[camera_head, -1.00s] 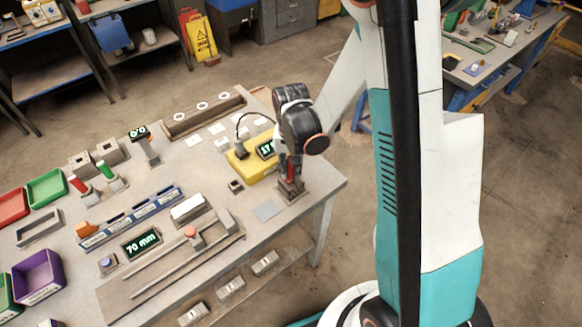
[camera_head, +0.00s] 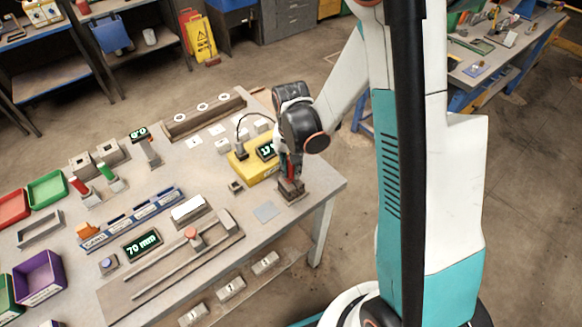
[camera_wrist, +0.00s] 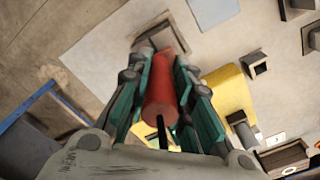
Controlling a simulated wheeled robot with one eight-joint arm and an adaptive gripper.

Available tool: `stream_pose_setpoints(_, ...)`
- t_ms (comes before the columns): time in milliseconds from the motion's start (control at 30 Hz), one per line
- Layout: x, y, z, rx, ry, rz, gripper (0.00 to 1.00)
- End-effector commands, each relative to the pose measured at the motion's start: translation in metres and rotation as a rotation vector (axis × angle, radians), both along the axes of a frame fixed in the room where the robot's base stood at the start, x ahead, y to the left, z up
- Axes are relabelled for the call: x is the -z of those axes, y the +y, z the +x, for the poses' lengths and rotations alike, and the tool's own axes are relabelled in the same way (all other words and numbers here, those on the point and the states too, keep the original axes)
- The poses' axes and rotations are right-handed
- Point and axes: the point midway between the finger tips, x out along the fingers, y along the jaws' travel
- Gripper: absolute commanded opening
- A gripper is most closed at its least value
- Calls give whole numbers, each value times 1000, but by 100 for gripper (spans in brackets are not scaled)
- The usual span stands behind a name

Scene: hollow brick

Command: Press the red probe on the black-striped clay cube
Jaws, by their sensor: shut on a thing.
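My gripper (camera_wrist: 160,85) is shut on the red probe (camera_wrist: 161,90), which lies between both fingers with a black cord at its near end. In the head view the red probe (camera_head: 290,172) shows just below my wrist, over a brown block-like stand (camera_head: 291,190). The stand (camera_wrist: 166,36) is also at the probe's far end in the wrist view; I cannot tell whether the probe is still seated in it. Small pale cubes (camera_head: 222,146) stand behind the yellow box. No black stripes can be made out on them, so I cannot tell which is the striped cube.
The yellow box (camera_head: 258,172) with a lit display and black cable is close beside my gripper. A grey flat plate (camera_head: 267,211) and a small dark socket (camera_head: 236,187) lie nearby. A slide rail (camera_head: 165,278) and blue rack (camera_head: 130,217) fill the front left.

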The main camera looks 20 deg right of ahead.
Motion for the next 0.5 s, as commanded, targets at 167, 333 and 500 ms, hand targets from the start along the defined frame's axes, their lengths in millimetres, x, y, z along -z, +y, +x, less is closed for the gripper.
stream_pose_setpoints(167,-16,0,0,0,0,0,1)
stream_pose_setpoints(333,-28,0,0,0,-1,0,1)
stream_pose_setpoints(500,-41,0,0,0,-1,0,1)
